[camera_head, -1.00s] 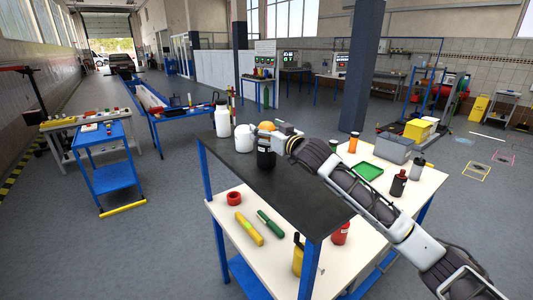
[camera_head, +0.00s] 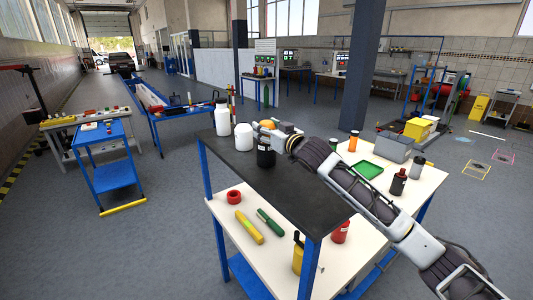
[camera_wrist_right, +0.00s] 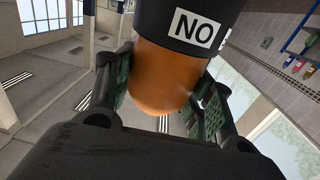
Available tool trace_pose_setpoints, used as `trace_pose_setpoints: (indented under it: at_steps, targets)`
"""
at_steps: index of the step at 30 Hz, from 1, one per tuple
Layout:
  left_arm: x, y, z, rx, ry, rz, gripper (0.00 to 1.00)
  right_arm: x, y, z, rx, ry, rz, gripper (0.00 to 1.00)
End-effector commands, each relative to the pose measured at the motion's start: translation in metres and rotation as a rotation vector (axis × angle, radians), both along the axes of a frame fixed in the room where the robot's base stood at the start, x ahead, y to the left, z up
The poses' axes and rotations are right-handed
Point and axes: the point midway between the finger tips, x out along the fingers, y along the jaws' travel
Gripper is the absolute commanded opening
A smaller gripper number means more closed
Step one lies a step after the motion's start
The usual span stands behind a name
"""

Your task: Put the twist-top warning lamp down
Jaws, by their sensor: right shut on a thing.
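The warning lamp (camera_head: 265,153) has a black body and an orange top. It is upright over the black upper shelf (camera_head: 300,188); I cannot tell whether its base touches the surface. My right gripper (camera_head: 268,126) comes in from the right and is shut on the lamp's orange top. In the right wrist view the orange top (camera_wrist_right: 163,78) sits between the two fingers, and the black body carries a white "NO" label (camera_wrist_right: 195,29). My left gripper is not in view.
A white bottle (camera_head: 222,118) and a white jar (camera_head: 244,137) stand left of the lamp. The shelf's front part is bare. A green tray (camera_head: 369,170) and bottles stand on the right.

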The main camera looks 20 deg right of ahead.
Motion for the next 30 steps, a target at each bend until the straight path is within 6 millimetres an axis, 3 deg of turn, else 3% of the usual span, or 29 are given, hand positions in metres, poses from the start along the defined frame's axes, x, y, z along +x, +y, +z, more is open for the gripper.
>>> trace_pose_setpoints:
  at_steps: [14, 30]
  targets:
    - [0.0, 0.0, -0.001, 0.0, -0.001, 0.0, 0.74, 0.0, 0.0, 0.007, 0.001, -0.003, 0.0, 0.04]
    - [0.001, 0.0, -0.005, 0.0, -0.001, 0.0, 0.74, 0.0, 0.0, 0.067, 0.002, -0.004, 0.0, 0.04]
